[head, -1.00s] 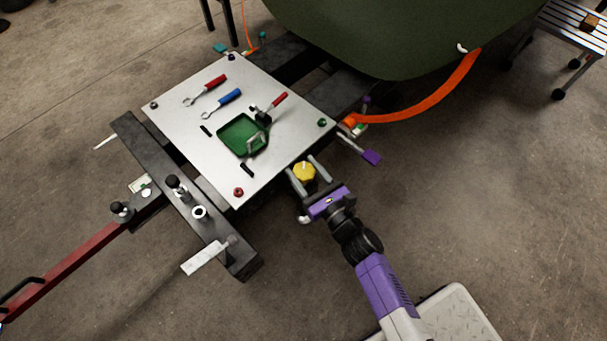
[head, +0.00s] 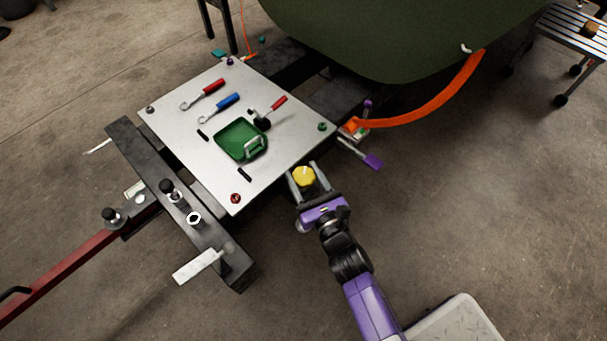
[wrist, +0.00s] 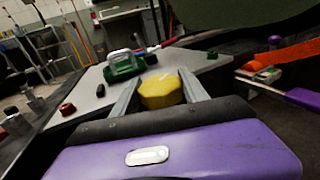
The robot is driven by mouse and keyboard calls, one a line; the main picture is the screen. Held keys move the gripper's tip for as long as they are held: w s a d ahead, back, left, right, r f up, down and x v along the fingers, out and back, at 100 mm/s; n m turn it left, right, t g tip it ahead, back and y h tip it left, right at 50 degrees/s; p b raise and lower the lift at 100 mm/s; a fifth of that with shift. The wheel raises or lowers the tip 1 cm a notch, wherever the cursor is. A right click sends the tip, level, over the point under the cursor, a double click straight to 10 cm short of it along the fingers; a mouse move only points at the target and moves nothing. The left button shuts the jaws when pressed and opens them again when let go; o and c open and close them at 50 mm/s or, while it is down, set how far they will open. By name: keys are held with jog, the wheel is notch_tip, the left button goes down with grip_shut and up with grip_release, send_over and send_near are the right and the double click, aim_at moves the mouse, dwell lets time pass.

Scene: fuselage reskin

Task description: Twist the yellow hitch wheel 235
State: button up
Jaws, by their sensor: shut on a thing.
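The yellow hitch wheel (head: 304,177) is a faceted knob at the near right edge of the metal plate. It also shows in the wrist view (wrist: 161,91), between the two fingers. My gripper (head: 303,174) reaches it from the near side and is shut on it, one grey finger on each side. In the wrist view my gripper (wrist: 158,90) has its fingers flanking the wheel. The wheel's underside and its mount are hidden.
The plate (head: 180,135) carries a green tray (head: 232,139), a red-handled wrench (head: 207,90) and a blue-handled wrench (head: 222,104).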

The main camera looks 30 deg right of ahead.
aim_at(309, 186)
jog(key=o, duration=1.4)
jog(key=shift+c, duration=0.2)
jog(key=shift+s+a+p, duration=0.2)
jog(key=shift+s+p, duration=1.3)
jog(key=shift+s, duration=2.4)
